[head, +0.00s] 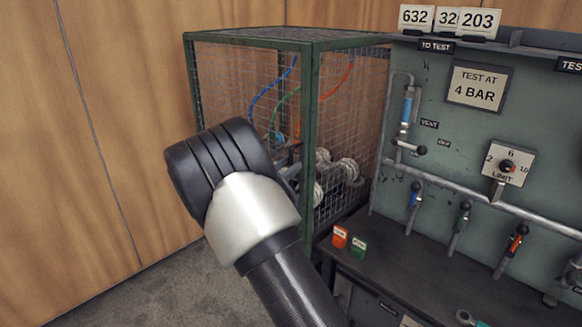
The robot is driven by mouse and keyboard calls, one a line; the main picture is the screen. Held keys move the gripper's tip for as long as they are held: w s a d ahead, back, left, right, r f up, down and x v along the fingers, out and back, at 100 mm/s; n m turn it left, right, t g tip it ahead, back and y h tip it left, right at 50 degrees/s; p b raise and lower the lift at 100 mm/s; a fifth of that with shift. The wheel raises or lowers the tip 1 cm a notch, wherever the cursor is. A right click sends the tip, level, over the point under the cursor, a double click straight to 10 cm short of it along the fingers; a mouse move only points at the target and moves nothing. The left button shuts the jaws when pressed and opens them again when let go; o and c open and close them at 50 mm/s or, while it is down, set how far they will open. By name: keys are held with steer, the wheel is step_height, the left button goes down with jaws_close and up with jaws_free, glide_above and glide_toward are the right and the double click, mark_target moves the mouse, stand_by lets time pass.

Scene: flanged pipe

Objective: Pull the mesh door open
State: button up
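A green-framed wire mesh cage (309,110) stands left of the test panel. Its left mesh face (232,85) and its right mesh face (345,110) both show, meeting at a green corner post. I cannot tell which face is the door, and no handle or latch shows. Both faces look flush with the frame in the parts I see. Blue, green and red hoses and pale flanged pipe parts (345,172) show inside. My arm covers the lower left of the cage. My gripper is not in view.
The green panel (440,140) behind carries pipes, valve levers and a limit dial (507,166). Wooden walls stand left; grey floor (180,290) shows below.

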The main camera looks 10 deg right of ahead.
steer(key=shift+x, duration=1.05)
jaws_close()
steer(key=shift+a, duration=0.15)
